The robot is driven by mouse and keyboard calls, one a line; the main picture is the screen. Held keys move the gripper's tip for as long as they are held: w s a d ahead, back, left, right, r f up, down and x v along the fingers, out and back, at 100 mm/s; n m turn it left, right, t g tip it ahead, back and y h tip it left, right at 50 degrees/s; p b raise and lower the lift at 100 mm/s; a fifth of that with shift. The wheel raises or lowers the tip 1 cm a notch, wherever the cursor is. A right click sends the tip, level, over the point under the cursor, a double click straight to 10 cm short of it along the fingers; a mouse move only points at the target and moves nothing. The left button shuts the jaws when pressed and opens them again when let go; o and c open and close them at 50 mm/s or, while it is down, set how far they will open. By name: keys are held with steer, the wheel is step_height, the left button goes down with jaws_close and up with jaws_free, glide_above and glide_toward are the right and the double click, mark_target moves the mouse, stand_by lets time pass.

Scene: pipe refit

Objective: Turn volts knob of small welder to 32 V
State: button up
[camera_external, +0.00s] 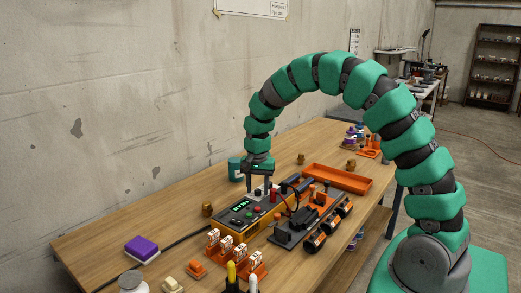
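The small welder (238,221) is a yellow and dark box on the wooden bench, with a small green display (239,206) and several knobs and buttons on its sloped panel. My gripper (260,192) points down over the far right part of the welder, at or just above its panel. The fingers are small and dark here, and I cannot tell whether they are open or shut or whether they touch a knob. The volts knob cannot be told apart from the other controls, and the digits on the display are too small to read.
Dark units with orange-ringed cylinders (329,226) stand right of the welder. An orange tray (337,179) lies behind them. White-and-orange parts (227,246) stand in front. A purple block (142,247) and a dark cable lie at left. A teal cup (235,169) stands behind. The bench's left part is mostly clear.

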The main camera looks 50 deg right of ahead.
step_height(320, 180, up, 14)
steer(key=shift+f, duration=0.2)
stand_by(0.5)
steer(key=shift+w+r, duration=0.1)
step_height(320, 180, up, 10)
steer(key=n+t, duration=0.3)
glide_above(257, 190)
steer(key=w, duration=0.1)
steer(key=s+a+r+n+t+h, duration=0.1)
steer(key=a+r+n+t, duration=0.1)
steer(key=r, duration=0.5)
steer(key=a+r+n+t, duration=0.1)
steer(key=r+t, duration=0.2)
steer(key=r, duration=0.5)
steer(key=s+a+r+n+t, duration=0.1)
steer(key=s+r, duration=0.3)
steer(key=r, duration=0.4)
steer(key=s+a+r+n+t, duration=0.1)
steer(key=s+r+n+t, duration=0.2)
steer(key=r, duration=0.4)
steer(key=s+a+r+n+t+y, duration=0.1)
steer(key=s+a+r+n+t, duration=0.1)
steer(key=s+r, duration=0.3)
step_height(257, 190, up, 4)
steer(key=shift+f+n+t, duration=0.15)
steer(key=shift+n+t, duration=0.25)
steer(key=shift+t, duration=0.3)
